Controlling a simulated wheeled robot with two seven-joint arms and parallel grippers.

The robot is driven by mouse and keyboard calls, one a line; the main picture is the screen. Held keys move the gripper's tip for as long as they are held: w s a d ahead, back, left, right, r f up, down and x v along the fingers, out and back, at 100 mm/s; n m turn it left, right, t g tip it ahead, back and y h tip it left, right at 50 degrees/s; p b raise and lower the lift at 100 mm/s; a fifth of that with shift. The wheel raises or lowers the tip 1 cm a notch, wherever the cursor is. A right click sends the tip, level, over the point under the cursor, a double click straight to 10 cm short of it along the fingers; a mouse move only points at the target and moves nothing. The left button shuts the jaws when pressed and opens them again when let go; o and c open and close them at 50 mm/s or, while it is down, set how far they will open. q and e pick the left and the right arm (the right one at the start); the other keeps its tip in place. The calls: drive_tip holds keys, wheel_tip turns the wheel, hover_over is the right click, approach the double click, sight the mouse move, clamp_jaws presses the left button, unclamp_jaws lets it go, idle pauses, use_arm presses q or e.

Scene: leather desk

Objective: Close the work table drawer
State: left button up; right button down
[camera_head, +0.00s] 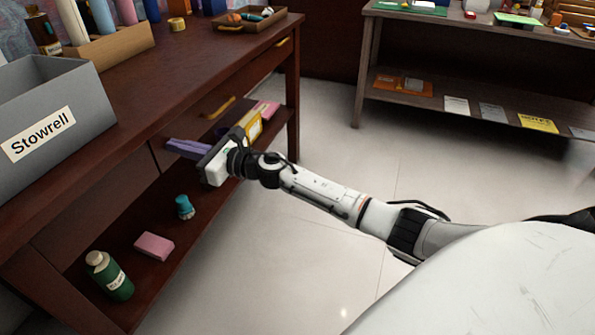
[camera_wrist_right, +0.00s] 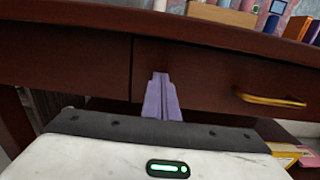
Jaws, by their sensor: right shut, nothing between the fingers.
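The work table (camera_head: 190,55) is dark brown wood and runs along the left of the head view. Its drawer front (camera_wrist_right: 205,72) has a gold bar handle (camera_wrist_right: 268,99), which also shows in the head view (camera_head: 218,108). The drawer looks nearly flush with the table front; I cannot tell whether a small gap stays. My right gripper (camera_head: 180,147) is shut and empty. Its purple fingers (camera_wrist_right: 160,97) point at the left lower part of the drawer front, left of the handle; whether they touch is unclear. My left gripper is not in view.
A grey bin (camera_head: 50,115) labelled Stowrell stands on the table. The lower shelf holds a green bottle (camera_head: 108,275), a pink block (camera_head: 153,246) and a teal item (camera_head: 184,207). Another gold handle (camera_head: 281,42) is farther along. The floor to the right is clear, with another table (camera_head: 370,70) behind.

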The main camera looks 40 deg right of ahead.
drive_tip(key=shift+a+r, duration=0.15)
drive_tip(key=shift+r, duration=0.15)
